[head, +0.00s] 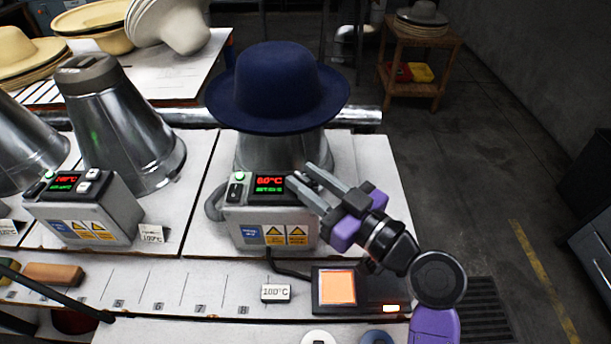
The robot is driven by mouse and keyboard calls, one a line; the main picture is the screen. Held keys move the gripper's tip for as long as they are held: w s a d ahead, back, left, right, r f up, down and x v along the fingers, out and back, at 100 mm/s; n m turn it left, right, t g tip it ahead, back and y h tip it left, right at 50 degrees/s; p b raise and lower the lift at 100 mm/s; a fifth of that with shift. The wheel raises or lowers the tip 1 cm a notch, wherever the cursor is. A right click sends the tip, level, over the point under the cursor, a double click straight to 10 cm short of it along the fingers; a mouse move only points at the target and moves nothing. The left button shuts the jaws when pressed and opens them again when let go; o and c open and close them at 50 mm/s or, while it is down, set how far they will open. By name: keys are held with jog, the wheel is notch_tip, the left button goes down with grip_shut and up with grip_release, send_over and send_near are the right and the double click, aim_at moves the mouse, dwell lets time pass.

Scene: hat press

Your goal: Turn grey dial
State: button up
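The grey control box (271,216) stands in front of the metal hat press under the blue hat (278,88). Its display (270,184) shows a red reading, about 0.0°C, above green text. The grey dial is not clearly seen; my fingers cover the right end of the box's top panel. My gripper (301,173) comes in from the lower right, its two grey fingers apart, with the tips at that right end, beside the display. I cannot tell whether the fingers touch or grip the dial.
A second control box (86,211) and metal cone (117,125) stand to the left. The floor at right is mostly clear.

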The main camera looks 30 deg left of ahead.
grip_shut()
jog(key=shift+t, duration=0.3)
jog(key=shift+s+r+m+t+h+p, duration=0.1)
jog(key=shift+m+t+h+p, duration=0.25)
jog(key=shift+m+t, duration=0.2)
jog(key=shift+s+r+m+t+h+p, duration=0.1)
jog(key=shift+m+t+h+p, duration=0.2)
jog(key=shift+m+t, duration=0.25)
jog(key=t+p, duration=0.1)
jog(key=m+t+h+p, duration=0.1)
jog(key=p, duration=0.1)
jog(key=shift+s+a+r+m+h, duration=0.1)
jog(key=shift+m+h, duration=0.15)
jog(key=shift+m, duration=0.05)
jog(key=shift+t+p, duration=0.5)
jog(key=shift+p, duration=0.15)
jog(key=m+t+h+p, duration=0.1)
jog(key=p, duration=0.3)
jog(key=shift+a+m+h, duration=0.1)
jog(key=shift+m+h, duration=0.2)
jog(key=shift+f+m+t+h+p, duration=0.3)
jog(key=shift+t+h+p, duration=0.15)
jog(key=shift+p, duration=0.75)
